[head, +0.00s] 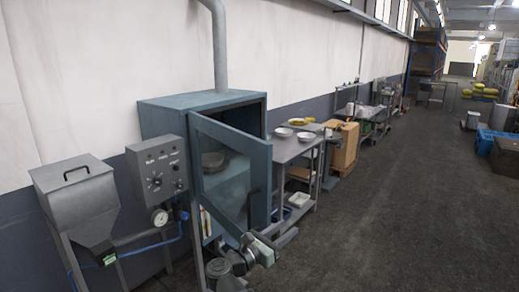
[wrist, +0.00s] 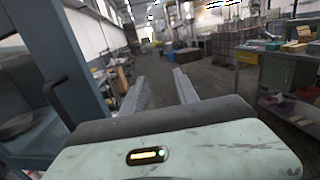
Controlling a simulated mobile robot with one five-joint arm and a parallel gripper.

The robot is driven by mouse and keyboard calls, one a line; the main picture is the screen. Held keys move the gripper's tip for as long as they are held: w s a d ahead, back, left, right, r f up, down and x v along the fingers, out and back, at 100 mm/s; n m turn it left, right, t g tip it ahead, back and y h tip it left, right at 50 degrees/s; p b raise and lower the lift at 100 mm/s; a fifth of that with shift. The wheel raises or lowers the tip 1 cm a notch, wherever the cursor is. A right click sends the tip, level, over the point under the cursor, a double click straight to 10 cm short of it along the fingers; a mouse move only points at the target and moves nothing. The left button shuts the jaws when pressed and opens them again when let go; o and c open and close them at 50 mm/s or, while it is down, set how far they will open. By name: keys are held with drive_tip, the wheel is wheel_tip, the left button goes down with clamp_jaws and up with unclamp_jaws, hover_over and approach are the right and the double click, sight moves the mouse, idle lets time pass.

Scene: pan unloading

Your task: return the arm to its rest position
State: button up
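My gripper (head: 274,243) is at the lower middle of the head view, just in front of the open door of the blue cabinet. In the wrist view its two fingers (wrist: 160,92) are apart with nothing between them. My arm is folded low, at the bottom of the head view. The blue cabinet (head: 150,118) stands against the wall with its glazed door (head: 262,170) swung open. A round pan (head: 214,160) sits inside on a shelf, and it also shows at the left of the wrist view (wrist: 14,126).
A steel table (head: 290,150) with bowls (head: 283,132) stands right of the cabinet. A control box (head: 158,170) and a grey hopper (head: 75,195) stand at the left. The door and its handle are close to my gripper. The floor (head: 400,200) to the right is clear.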

drive_tip(key=w+d+r+n+t+y, duration=0.55)
drive_tip(key=w+d+n+t, duration=0.2)
drive_tip(key=w+n, duration=0.45)
drive_tip(key=w+a+f+n+g+y, duration=0.1)
drive_tip(key=a+f+n+g+y, duration=0.25)
drive_tip(key=f+n+y, duration=1.1)
drive_tip(key=s+d+f+n+g+h, duration=0.2)
drive_tip(key=s+f+n+g+h, duration=0.3)
drive_tip(key=s+f+n+g, duration=0.7)
drive_tip(key=s+d+f+n+g, duration=0.1)
drive_tip(key=s+f+n+g, duration=0.1)
drive_tip(key=s, duration=0.4)
drive_tip(key=s+d+f+n+g+h, duration=0.1)
drive_tip(key=s+d+f+n+g, duration=0.1)
drive_tip(key=s+f+n, duration=0.1)
drive_tip(key=s+n, duration=0.1)
drive_tip(key=s, duration=0.1)
drive_tip(key=shift+s+d+n+g+b, duration=0.15)
drive_tip(key=shift+s+n+g+b, duration=0.15)
drive_tip(key=shift+s+n+b, duration=0.1)
